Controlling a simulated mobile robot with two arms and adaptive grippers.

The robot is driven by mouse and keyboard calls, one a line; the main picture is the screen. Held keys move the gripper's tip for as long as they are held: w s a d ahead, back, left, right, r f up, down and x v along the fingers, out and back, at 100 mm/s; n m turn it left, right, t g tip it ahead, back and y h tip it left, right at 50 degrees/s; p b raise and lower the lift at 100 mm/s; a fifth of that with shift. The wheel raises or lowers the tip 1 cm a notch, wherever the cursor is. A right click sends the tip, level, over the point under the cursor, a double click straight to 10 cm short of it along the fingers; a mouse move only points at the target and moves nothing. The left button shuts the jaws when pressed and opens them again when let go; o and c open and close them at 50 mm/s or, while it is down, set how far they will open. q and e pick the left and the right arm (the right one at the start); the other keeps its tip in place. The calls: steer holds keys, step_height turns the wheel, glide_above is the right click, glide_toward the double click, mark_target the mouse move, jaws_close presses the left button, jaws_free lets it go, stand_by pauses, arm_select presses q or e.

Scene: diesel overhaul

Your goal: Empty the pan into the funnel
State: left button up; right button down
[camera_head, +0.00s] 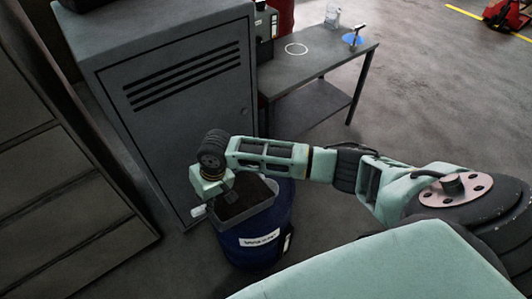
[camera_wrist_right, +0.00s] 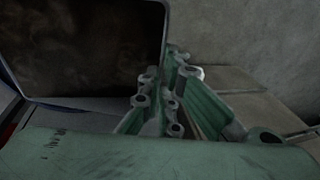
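The pan (camera_head: 262,203) is a grey rectangular tray with dark contents, over the top of a blue drum (camera_head: 252,243) with a white label. It looks about level. Whether it rests on the drum or hangs above it, I cannot tell. My right gripper (camera_head: 215,192) is at the pan's left side, its fingers drawn together at the rim. In the right wrist view the dark inside of the pan (camera_wrist_right: 85,45) fills the upper left, beside the green fingers (camera_wrist_right: 172,95). No funnel can be made out; the pan covers the drum's top. My left gripper is out of view.
A grey cabinet (camera_head: 180,85) with vent slots stands right behind the drum. Drawers (camera_head: 60,180) stand at the left. A workbench (camera_head: 318,58) holds a clear jar (camera_head: 332,16) and small items. The floor (camera_head: 430,110) at right is open.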

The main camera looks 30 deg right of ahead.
steer(key=shift+r, duration=0.15)
steer(key=shift+d+r+p, duration=0.15)
steer(key=shift+r+p, duration=0.1)
steer(key=shift+p, duration=0.1)
steer(key=shift+d+r+y+p, duration=0.2)
steer(key=shift+r+y+p, duration=0.2)
steer(key=shift+r, duration=0.1)
steer(key=shift+d+r, duration=0.1)
steer(key=shift+r, duration=0.05)
